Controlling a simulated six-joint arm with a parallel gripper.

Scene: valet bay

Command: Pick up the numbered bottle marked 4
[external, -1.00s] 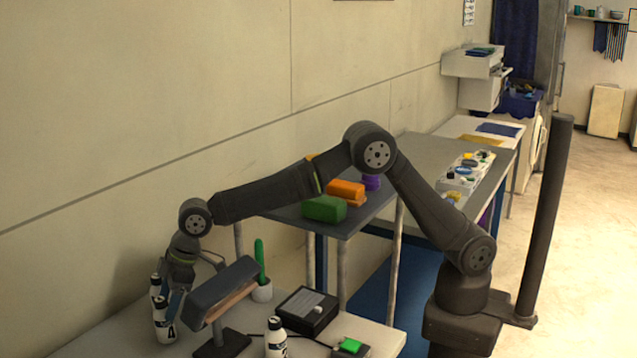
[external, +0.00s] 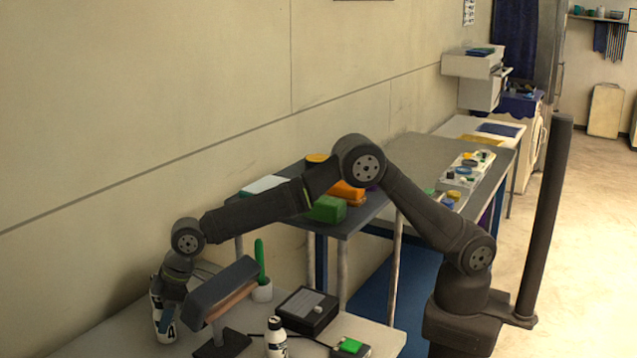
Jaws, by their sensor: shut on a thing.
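My gripper (external: 170,298) is at the far left of the white table, pointing down, shut on a white bottle with dark markings (external: 163,328). The bottle stands upright or nearly so; whether it touches the table is unclear. Its number is too small and partly covered to read. White and black bottle parts (external: 155,291) show just behind my fingers; I cannot tell whether they belong to a second bottle. Another white bottle with a dark label (external: 276,340) stands apart at the table's front, its number not readable.
A dark scanner-like head on a stand (external: 222,292) is close to the right of my gripper. The wall is behind.

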